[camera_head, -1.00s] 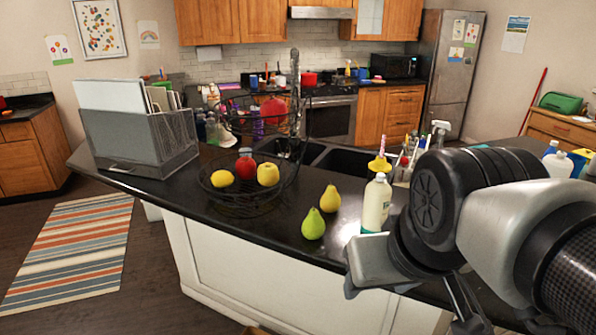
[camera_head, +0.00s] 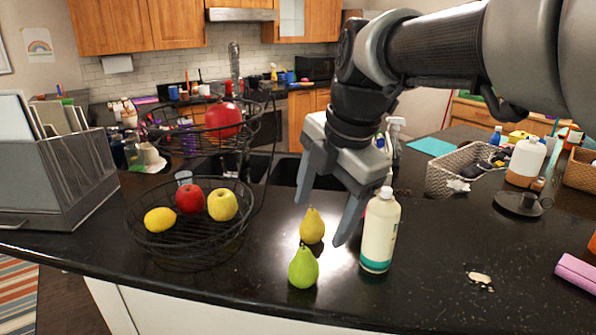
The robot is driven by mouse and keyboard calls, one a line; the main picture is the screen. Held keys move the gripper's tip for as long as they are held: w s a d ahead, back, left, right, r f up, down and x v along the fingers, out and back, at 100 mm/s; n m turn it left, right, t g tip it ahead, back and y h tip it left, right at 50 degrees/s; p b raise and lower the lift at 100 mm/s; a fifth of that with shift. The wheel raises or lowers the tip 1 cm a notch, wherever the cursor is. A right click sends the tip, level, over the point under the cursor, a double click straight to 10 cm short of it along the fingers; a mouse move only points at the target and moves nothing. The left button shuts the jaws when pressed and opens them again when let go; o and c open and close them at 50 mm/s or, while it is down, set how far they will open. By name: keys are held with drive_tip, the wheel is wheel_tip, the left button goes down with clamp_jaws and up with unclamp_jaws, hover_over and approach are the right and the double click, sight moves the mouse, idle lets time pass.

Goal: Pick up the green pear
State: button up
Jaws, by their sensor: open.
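The green pear (camera_head: 303,268) stands upright on the black counter (camera_head: 400,305), near its front edge. A yellow pear (camera_head: 312,226) stands just behind it. My gripper (camera_head: 320,222) is open and empty and points down, its two fingers spread on either side of the yellow pear in the picture. The fingertips appear higher in the picture than the green pear, and I cannot tell their exact height above the counter. The green pear is in full view and nothing touches it visibly.
A white bottle (camera_head: 380,232) stands close right of the pears. A black wire fruit basket (camera_head: 185,244) with a lemon and apples is on the left, beside a file holder (camera_head: 62,180). A woven basket (camera_head: 465,172) is at right. The front right counter is mostly clear.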

sight(308, 259)
drive_tip(key=x, duration=1)
drive_tip(key=shift+b, duration=0.3)
drive_tip(key=x, duration=0.5)
drive_tip(key=shift+s+d+f, duration=0.15)
drive_tip(key=shift+s+f, duration=0.1)
drive_tip(key=shift+f, duration=0.05)
drive_tip(key=c, duration=1.2)
wheel_tip(308, 259, up, 9)
drive_tip(key=shift+p, duration=0.35)
drive_tip(key=shift+w+d+r+m, duration=0.25)
drive_tip(key=shift+w+r+m, duration=0.3)
drive_tip(key=shift+r+m, duration=0.15)
drive_tip(key=w+d+f+m+g+h+p, duration=0.1)
drive_tip(key=w+d+m, duration=0.3)
drive_tip(key=m, duration=0.4)
drive_tip(key=w+d+f+m+g+h+p, duration=0.1)
drive_tip(key=w+d+m+h+p, duration=0.1)
drive_tip(key=w+m, duration=0.4)
drive_tip(key=w+d+f+m+h+p, duration=0.1)
drive_tip(key=w+d+m+h+p, duration=0.1)
drive_tip(key=w+d+m, duration=0.3)
drive_tip(key=shift+w+d+m+g, duration=0.1)
drive_tip(key=shift+d+m+g, duration=0.1)
drive_tip(key=shift+m, duration=1)
drive_tip(key=shift+w+d+m+g, duration=0.15)
drive_tip(key=shift+m+g, duration=0.05)
drive_tip(key=shift+m, duration=1)
